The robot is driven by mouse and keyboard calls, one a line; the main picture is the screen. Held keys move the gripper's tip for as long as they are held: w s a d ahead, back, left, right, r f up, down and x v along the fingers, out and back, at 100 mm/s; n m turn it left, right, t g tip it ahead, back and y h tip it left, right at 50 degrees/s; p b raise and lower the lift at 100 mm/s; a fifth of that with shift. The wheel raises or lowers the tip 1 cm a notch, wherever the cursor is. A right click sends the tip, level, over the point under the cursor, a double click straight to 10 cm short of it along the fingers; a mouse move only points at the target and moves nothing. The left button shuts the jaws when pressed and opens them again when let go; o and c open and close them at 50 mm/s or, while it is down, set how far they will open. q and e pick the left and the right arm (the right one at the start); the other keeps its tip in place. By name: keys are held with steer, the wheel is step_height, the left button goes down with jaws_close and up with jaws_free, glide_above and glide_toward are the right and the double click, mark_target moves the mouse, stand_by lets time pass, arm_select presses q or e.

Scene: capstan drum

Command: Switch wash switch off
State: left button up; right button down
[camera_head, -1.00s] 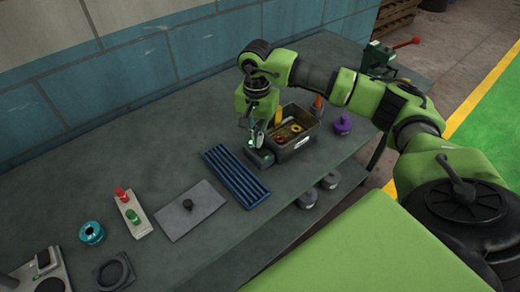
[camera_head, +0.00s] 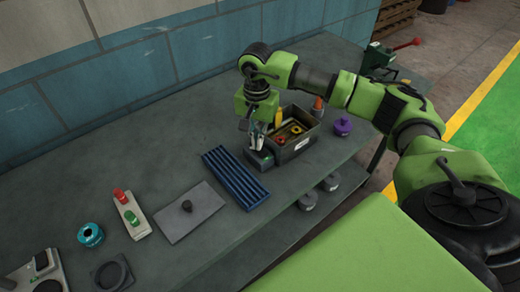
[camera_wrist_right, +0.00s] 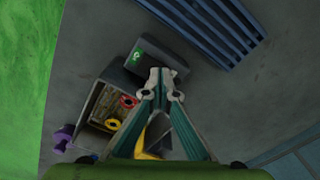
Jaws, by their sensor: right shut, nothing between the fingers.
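The wash switch appears to be the small dark box (camera_head: 264,161) on the bench, between the blue ribbed rack and the grey bin. In the right wrist view the box (camera_wrist_right: 165,62) shows a small green mark near one end. My right gripper (camera_head: 255,147) points down at the box, its fingers shut and empty. In the right wrist view the fingertips (camera_wrist_right: 159,74) overlap the near edge of the box; I cannot tell whether they touch it. The fingers partly hide the box, and its on or off position cannot be made out. My left gripper is not in view.
The grey bin (camera_head: 304,148) with red and yellow rings stands close beside the box. The blue rack (camera_head: 236,178) lies on its other side. A purple knobbed piece (camera_head: 343,126) stands beyond the bin. A plate with a black knob (camera_head: 190,219) and a red-green button strip (camera_head: 132,214) lie further left.

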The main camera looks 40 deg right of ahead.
steer(key=shift+r+p, duration=1.65)
steer(key=shift+r, duration=1.65)
steer(key=shift+f, duration=0.1)
